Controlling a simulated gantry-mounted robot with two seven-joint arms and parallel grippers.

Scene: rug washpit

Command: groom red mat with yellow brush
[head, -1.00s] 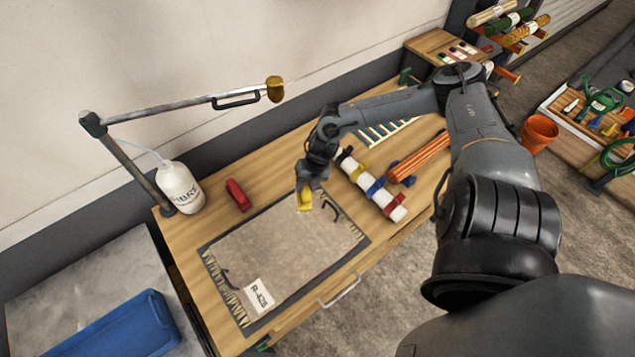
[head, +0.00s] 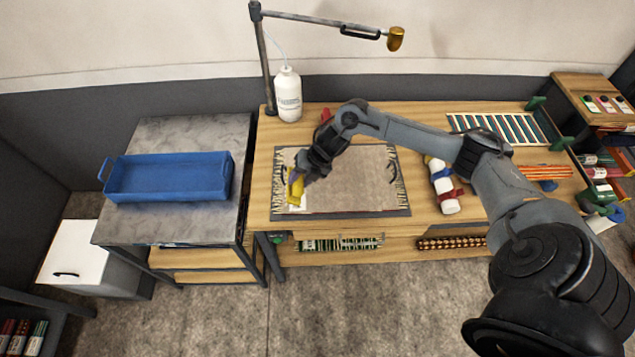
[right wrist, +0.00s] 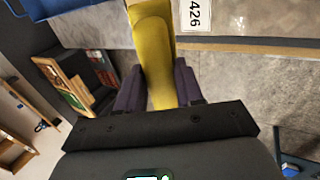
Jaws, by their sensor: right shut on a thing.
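The mat (head: 365,178) lies flat on the wooden bench; it looks grey-brown rather than red, with pale fringes at both ends and a dark border. My right gripper (head: 304,174) is at the mat's left end, shut on the yellow brush (head: 295,190). The brush hangs down over the mat beside a white tag (head: 298,203); I cannot tell whether it touches. In the right wrist view the brush (right wrist: 152,45) sits between the dark fingers (right wrist: 158,88), its far end beside the tag (right wrist: 195,14). My left gripper is not in view.
A white bottle (head: 288,97) stands behind the mat under a lamp-like arm (head: 320,20). A small red object (head: 326,115) is behind my right wrist. A blue tray (head: 168,178) is on the left table.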

